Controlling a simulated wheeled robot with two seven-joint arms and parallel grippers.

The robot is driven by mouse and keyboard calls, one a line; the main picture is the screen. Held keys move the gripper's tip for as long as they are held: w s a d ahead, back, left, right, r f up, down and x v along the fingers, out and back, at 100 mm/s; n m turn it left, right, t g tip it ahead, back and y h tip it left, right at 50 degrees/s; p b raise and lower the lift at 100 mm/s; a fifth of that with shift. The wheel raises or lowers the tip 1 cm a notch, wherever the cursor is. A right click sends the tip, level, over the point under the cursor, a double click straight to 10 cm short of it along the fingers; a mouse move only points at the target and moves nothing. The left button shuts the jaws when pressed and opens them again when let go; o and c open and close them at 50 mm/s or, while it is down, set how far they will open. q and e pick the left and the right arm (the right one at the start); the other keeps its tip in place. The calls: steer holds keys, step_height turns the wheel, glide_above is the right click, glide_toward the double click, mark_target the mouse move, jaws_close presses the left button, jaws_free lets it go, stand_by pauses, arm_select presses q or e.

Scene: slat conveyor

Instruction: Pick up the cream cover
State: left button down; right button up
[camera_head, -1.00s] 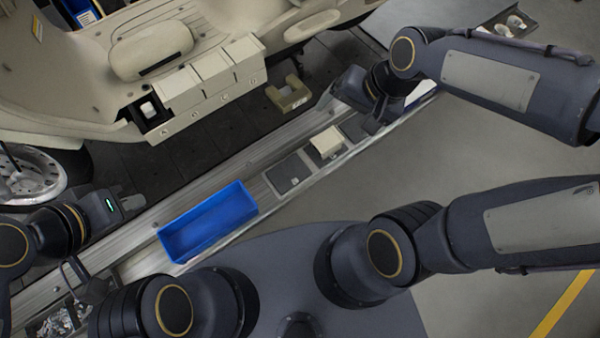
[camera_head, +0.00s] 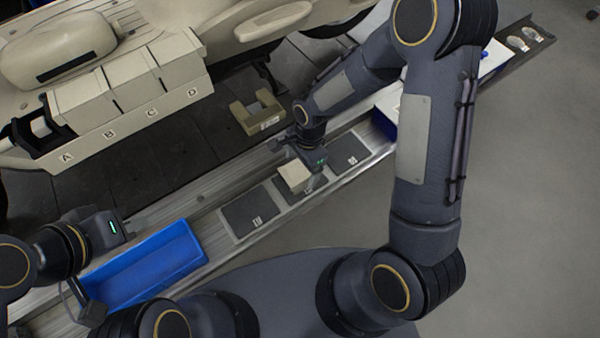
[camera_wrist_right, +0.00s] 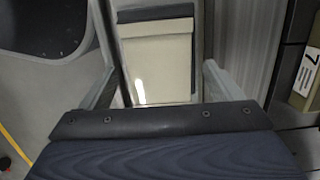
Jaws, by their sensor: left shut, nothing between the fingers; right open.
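The cream cover (camera_head: 294,177) lies on the middle dark pad of the conveyor in the head view. In the right wrist view the cream cover (camera_wrist_right: 157,68) shows as a pale block with a dark strip at its far edge, between the open fingers. My right gripper (camera_head: 308,168) is open, close over the cover and partly hiding its right side. I cannot tell whether the fingers touch it. My left gripper (camera_head: 122,228) is shut and empty, above the far edge of the blue bin.
The blue bin (camera_head: 150,268) sits on the conveyor at left. Dark marked pads (camera_head: 250,212) lie either side of the cover. A beige notched block (camera_head: 258,112) stands behind. Cream boxes labelled A to D (camera_head: 135,80) are on the vehicle at upper left.

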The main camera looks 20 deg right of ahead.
mark_target(300, 169)
steer(key=f, duration=0.2)
steer(key=f+b, duration=0.1)
steer(key=f, duration=0.1)
steer(key=shift+s+a+f+b, duration=0.1)
steer(key=shift+s+a+b, duration=0.05)
steer(key=shift+a+b, duration=0.2)
steer(key=shift+c, duration=0.3)
steer(key=c, duration=1)
